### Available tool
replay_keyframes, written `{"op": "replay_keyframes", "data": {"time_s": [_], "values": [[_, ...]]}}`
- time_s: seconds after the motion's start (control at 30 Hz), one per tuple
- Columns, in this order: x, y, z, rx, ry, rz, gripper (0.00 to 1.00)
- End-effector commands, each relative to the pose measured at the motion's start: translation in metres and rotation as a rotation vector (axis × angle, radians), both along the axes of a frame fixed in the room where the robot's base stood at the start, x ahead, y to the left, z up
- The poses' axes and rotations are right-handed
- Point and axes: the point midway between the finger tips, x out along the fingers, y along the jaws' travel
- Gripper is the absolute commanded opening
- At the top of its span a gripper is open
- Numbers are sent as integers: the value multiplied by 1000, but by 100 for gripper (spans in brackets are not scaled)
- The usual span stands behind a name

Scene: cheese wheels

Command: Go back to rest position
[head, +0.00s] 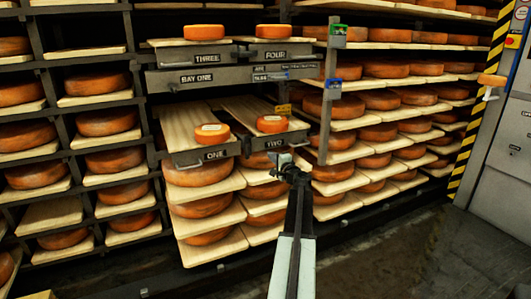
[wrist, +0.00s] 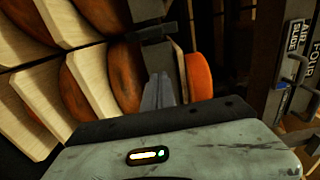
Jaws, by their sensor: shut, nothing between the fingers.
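My gripper (head: 280,158) is at the end of my raised arm, in front of the tray labelled TWO (head: 268,143) in the head view. Its jaws are shut and hold nothing. In the wrist view the grey fingers (wrist: 158,92) show above the pale wrist housing. A small orange cheese (head: 272,124) sits on tray TWO, and another small cheese (head: 212,132) sits on the tray labelled ONE (head: 190,160). An orange cheese (wrist: 199,76) stands just right of the fingers in the wrist view; I cannot tell whether it touches them.
Trays THREE (head: 207,58) and FOUR (head: 270,54) each carry a small cheese above. Shelves of large cheese wheels (head: 105,122) fill both sides. A dark post (head: 329,90) stands right of the trays. A grey cabinet (head: 497,170) is at far right. The floor (head: 400,240) at lower right is clear.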

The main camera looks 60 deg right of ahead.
Motion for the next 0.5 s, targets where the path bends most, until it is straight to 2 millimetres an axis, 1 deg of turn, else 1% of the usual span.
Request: {"op": "replay_keyframes", "data": {"time_s": [0.03,0.13,0.5], "values": [[-8,6,0,0,0,-1,0],[-15,11,0,0,0,1,0],[-17,13,-1,1,1,3,0]]}}
